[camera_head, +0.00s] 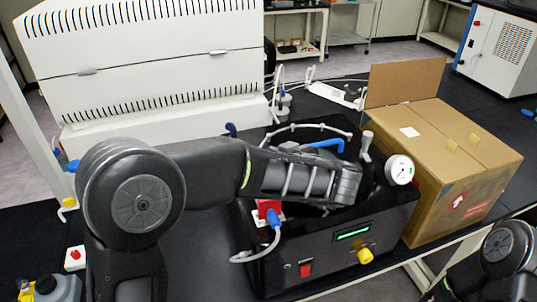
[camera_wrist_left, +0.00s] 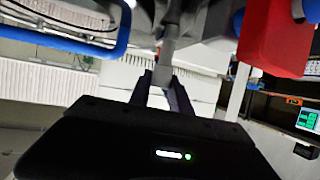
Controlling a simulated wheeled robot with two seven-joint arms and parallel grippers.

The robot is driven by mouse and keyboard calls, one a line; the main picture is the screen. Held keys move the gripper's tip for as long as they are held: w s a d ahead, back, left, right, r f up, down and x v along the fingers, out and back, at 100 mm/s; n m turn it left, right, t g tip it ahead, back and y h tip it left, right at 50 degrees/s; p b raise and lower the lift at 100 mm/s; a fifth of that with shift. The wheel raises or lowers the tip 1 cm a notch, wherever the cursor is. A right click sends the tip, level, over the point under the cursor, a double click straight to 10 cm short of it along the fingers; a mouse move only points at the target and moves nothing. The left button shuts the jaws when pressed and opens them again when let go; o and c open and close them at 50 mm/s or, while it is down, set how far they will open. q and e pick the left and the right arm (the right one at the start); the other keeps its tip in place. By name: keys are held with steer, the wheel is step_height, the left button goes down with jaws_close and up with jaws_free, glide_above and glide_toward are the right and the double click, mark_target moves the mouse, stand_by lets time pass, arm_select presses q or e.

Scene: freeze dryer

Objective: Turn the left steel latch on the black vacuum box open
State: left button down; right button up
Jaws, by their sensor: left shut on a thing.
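The black vacuum box (camera_head: 335,262) stands on the dark bench in the head view. My left arm reaches across its top and hides much of it. In the left wrist view my left gripper (camera_wrist_left: 163,92) is shut on a grey steel latch (camera_wrist_left: 168,52), which stands between the fingertips. In the head view the fingertips and this latch are hidden behind my wrist. A light grey upright handle (camera_head: 366,143) shows beside the white round gauge (camera_head: 399,169) at the box's right. My right arm enters at the lower right, with its gripper out of view.
A red fitting (camera_head: 268,208) with a blue connector sits close to my left wrist, and it shows in the wrist view (camera_wrist_left: 280,38). A blue tube (camera_head: 323,144) crosses the box top. A cardboard box (camera_head: 425,190) stands close at the right. A large white machine (camera_head: 150,65) stands behind.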

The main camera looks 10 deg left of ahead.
arm_select(q)
steer(key=shift+r+n+g+y, duration=0.1)
steer(key=shift+n+g+y, duration=0.9)
steer(key=shift+n+g, duration=0.15)
steer(key=shift+n, duration=0.25)
steer(key=c, duration=1.2)
jaws_free()
steer(key=v, duration=0.7)
steer(key=shift+d, duration=0.35)
steer(key=shift+r, duration=0.1)
